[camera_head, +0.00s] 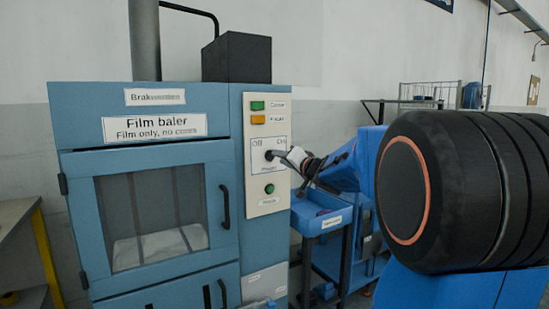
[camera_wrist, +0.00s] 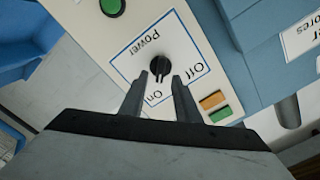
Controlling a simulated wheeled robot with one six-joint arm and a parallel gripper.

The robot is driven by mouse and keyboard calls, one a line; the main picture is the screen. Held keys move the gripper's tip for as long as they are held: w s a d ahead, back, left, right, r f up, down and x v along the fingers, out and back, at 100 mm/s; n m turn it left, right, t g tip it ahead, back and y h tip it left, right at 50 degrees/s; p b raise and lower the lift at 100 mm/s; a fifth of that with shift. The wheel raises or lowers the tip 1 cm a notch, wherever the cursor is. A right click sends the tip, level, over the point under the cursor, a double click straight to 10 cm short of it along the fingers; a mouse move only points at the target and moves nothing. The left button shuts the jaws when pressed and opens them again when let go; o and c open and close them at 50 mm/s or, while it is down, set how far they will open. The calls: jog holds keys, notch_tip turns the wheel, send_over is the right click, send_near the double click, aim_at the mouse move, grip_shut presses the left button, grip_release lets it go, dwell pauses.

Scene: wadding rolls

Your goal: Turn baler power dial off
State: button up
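The black baler power dial (camera_wrist: 159,66) sits on the cream control panel (camera_wrist: 98,27), inside a blue-outlined square marked Power, Off and On. In the wrist view its grip ridge runs down the picture, toward the On label and away from Off. My gripper (camera_wrist: 160,77) is open, one finger on each side of the dial's ridge, with a visible gap on both sides. I cannot tell whether either fingertip touches the panel.
The panel also holds a green button (camera_head: 257,105) and an orange button (camera_head: 258,119) above, and a round green button (camera_head: 269,189) below. The blue film baler (camera_head: 145,220) has a windowed door with a black handle (camera_head: 225,206). A blue cart (camera_head: 330,220) stands at right.

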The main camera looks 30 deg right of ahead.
jog(key=shift+w, duration=1.8)
jog(key=shift+c, duration=0.3)
grip_shut()
jog(key=shift+a+n, duration=0.2)
jog(key=shift+n, duration=4.3)
jog(key=shift+a+n, duration=0.2)
jog(key=shift+n, duration=4.3)
